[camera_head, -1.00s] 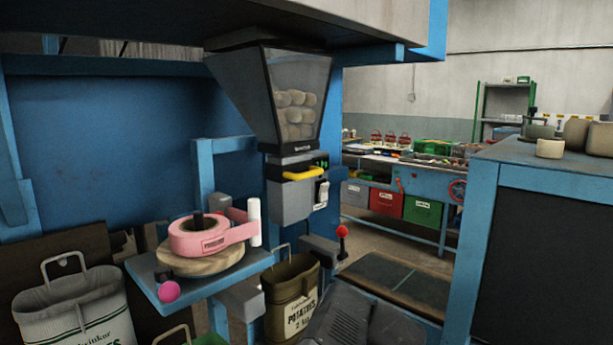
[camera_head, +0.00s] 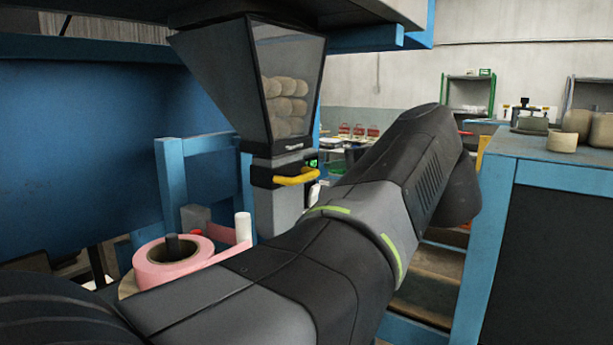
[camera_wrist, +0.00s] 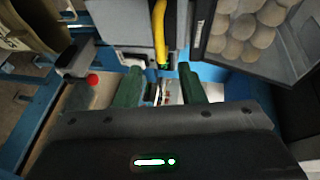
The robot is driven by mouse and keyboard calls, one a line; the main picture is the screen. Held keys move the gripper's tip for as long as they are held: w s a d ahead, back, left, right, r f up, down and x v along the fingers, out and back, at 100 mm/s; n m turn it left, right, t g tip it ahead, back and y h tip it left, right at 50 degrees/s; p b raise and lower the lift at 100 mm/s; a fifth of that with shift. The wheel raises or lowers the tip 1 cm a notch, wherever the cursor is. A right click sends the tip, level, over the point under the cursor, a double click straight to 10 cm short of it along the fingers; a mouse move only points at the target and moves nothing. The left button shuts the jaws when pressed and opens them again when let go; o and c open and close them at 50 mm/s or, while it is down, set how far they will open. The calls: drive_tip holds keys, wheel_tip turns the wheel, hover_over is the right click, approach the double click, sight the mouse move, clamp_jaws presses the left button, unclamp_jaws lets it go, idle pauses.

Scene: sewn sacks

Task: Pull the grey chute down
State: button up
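The grey chute (camera_head: 268,205) hangs under the clear hopper in the head view, with a yellow handle (camera_head: 296,178) across its dark top part. In the wrist view, the chute (camera_wrist: 115,22) is at the top, with the yellow handle (camera_wrist: 160,35) running down toward my fingers. My gripper (camera_wrist: 160,70) is open and empty, its two green fingers either side of the handle's line. The handle appears beyond the fingertips, not between them. My gripper is hidden in the head view.
The hopper (camera_head: 287,85) of potatoes is above the chute. A pink tape roll (camera_head: 172,262) stands at lower left. A blue-framed cabinet (camera_head: 550,170) with pots on it is at right. A red-knobbed lever (camera_wrist: 92,79) and a sack (camera_wrist: 30,25) show in the wrist view.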

sight(308, 177)
drive_tip(key=p+x, duration=0.2)
drive_tip(key=x, duration=0.9)
drive_tip(key=shift+w+f, duration=0.1)
clamp_jaws()
